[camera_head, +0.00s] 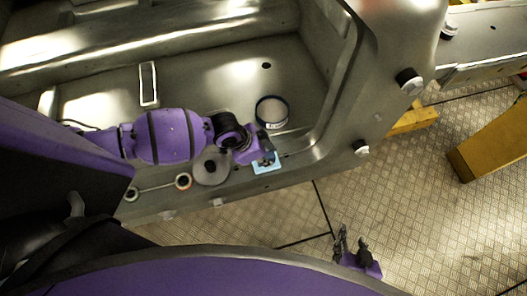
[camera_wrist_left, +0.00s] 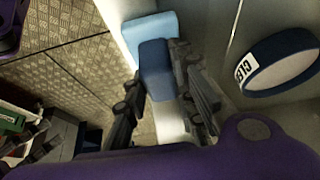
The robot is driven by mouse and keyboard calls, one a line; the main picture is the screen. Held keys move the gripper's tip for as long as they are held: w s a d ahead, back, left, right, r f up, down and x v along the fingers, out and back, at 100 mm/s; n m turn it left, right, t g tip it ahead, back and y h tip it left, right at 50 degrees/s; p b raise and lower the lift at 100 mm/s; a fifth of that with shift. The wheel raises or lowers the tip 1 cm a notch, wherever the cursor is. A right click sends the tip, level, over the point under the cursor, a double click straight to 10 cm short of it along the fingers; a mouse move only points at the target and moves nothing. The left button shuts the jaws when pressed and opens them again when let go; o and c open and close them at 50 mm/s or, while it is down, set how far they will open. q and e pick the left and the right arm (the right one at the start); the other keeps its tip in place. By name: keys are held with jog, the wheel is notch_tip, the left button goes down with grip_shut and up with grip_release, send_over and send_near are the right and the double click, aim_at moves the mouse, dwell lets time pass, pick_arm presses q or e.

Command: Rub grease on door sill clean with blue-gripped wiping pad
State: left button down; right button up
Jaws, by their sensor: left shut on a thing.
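The wiping pad (camera_head: 266,167) is light blue and lies at the metal door sill (camera_head: 240,195) near its front edge. In the left wrist view its light blue face (camera_wrist_left: 150,27) shows beyond a dark blue grip (camera_wrist_left: 156,58). My left gripper (camera_head: 264,157) is above the pad, its fingers (camera_wrist_left: 160,88) shut on the grip from both sides. Whether the pad presses on the sill is hard to tell. I cannot make out a distinct grease patch. My right gripper (camera_head: 352,246) is empty over the floor, fingers apart.
A round dark-blue-rimmed container (camera_head: 271,111) stands just behind the pad; its label shows in the left wrist view (camera_wrist_left: 282,70). A grey disc (camera_head: 212,170), a two-ringed tool (camera_head: 158,187) and a white-edged rectangle (camera_head: 148,84) lie leftward. Yellow supports (camera_head: 490,145) stand right.

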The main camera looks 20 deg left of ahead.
jog(key=shift+s+d+f, duration=0.1)
jog(key=shift+s+d, duration=0.05)
jog(key=shift+s, duration=0.2)
pick_arm(q)
jog(key=shift+w, duration=0.1)
jog(key=shift+w+a+f+b, duration=0.15)
jog(key=shift+w+a+b, duration=0.3)
jog(key=shift+w, duration=0.2)
jog(key=shift+w+a, duration=0.15)
jog(key=shift+w, duration=0.15)
jog(key=shift+s, duration=0.2)
jog(key=shift+s+d+r+p, duration=0.25)
jog(key=shift+s+d+p, duration=0.25)
jog(key=shift+s, duration=0.15)
jog(key=shift+s+d, duration=0.1)
jog(key=shift+s, duration=0.1)
pick_arm(e)
jog(key=shift+w+d+r, duration=0.1)
jog(key=shift+w+r, duration=0.1)
jog(key=shift+r, duration=0.05)
